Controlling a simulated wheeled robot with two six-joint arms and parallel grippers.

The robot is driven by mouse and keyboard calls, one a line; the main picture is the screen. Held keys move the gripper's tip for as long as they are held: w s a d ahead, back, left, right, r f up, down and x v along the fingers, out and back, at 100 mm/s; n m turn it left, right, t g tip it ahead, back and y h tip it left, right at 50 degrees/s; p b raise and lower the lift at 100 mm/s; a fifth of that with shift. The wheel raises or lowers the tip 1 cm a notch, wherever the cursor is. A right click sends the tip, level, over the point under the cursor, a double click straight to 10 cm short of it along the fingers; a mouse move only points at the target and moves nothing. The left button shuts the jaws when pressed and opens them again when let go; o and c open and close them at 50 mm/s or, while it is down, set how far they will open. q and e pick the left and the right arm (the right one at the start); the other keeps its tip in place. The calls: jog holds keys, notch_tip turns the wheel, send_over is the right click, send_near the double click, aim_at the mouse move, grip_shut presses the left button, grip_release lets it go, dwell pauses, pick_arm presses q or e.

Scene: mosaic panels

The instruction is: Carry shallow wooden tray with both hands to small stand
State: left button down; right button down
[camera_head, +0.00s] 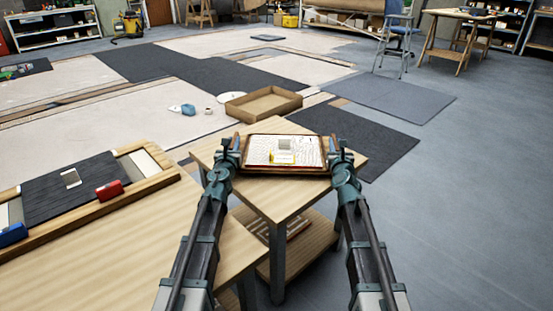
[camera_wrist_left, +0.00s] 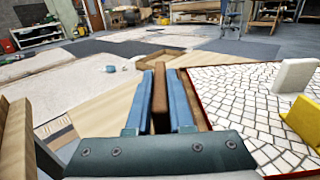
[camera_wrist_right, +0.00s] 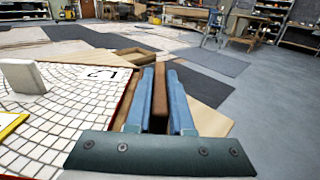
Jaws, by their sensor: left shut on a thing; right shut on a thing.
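The shallow wooden tray (camera_head: 284,171) is level over the top of the small stand (camera_head: 290,198); I cannot tell whether it touches. My left gripper (camera_head: 236,145) is shut on its left wall, seen between the blue fingers in the left wrist view (camera_wrist_left: 161,100). My right gripper (camera_head: 334,146) is shut on its right wall, also seen in the right wrist view (camera_wrist_right: 160,98). In the tray lie a white mosaic panel (camera_head: 265,150), a pale block (camera_wrist_right: 22,76) standing upright, and a yellow item (camera_wrist_left: 302,122). A numbered label (camera_wrist_right: 103,74) lies on the panel.
A wooden workbench (camera_head: 110,255) stands at the left, close to the stand, with a framed dark panel and a red item (camera_head: 110,190). An empty wooden box (camera_head: 263,104) lies on the floor beyond the stand. Open grey floor (camera_head: 460,200) is at the right.

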pick_arm(q)
jog(key=shift+a+f, duration=0.1)
jog(key=shift+f, duration=0.3)
pick_arm(e)
jog(key=shift+d+f, duration=0.1)
jog(key=shift+f, duration=0.3)
pick_arm(q)
jog(key=c, duration=0.8)
grip_release()
jog(key=shift+r, duration=0.15)
pick_arm(e)
jog(key=c, duration=0.8)
grip_release()
jog(key=shift+r, duration=0.15)
pick_arm(q)
jog(key=shift+s, duration=0.15)
jog(key=s, duration=1.1)
jog(key=shift+s, duration=0.4)
pick_arm(e)
jog(key=s, duration=1.2)
jog(key=shift+s, duration=0.1)
